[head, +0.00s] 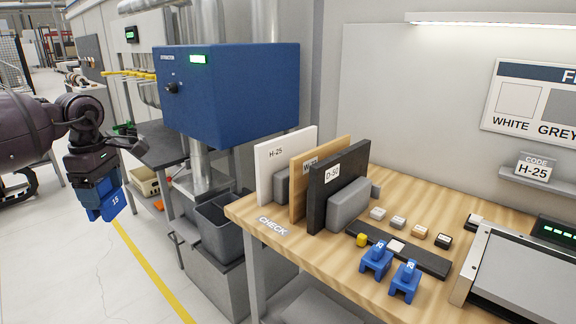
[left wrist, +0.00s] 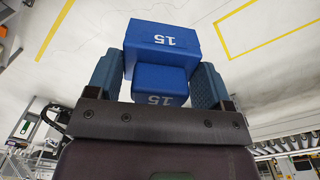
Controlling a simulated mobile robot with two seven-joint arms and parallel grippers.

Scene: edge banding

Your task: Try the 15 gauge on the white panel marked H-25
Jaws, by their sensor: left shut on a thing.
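My left gripper (head: 96,192) is shut on a blue gauge (head: 113,204) marked 15. It holds the gauge in the air over the floor, left of the bench and apart from everything. The gauge also shows between the fingers in the left wrist view (left wrist: 162,48), its 15 upside down. The white panel (head: 277,172) marked H-25 stands upright at the bench's left end, behind a wood-coloured panel (head: 320,150) and a black panel (head: 347,165) marked D-50. Its lower right part is hidden by a grey block and the other panels. My right gripper is not in view.
The wooden bench (head: 320,270) has a CHECK label at its left edge. Two other blue gauges (head: 376,262) sit at its front on or by a dark strip. A blue box machine (head: 232,95) and a grey bin (head: 215,222) stand between my left gripper and the bench.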

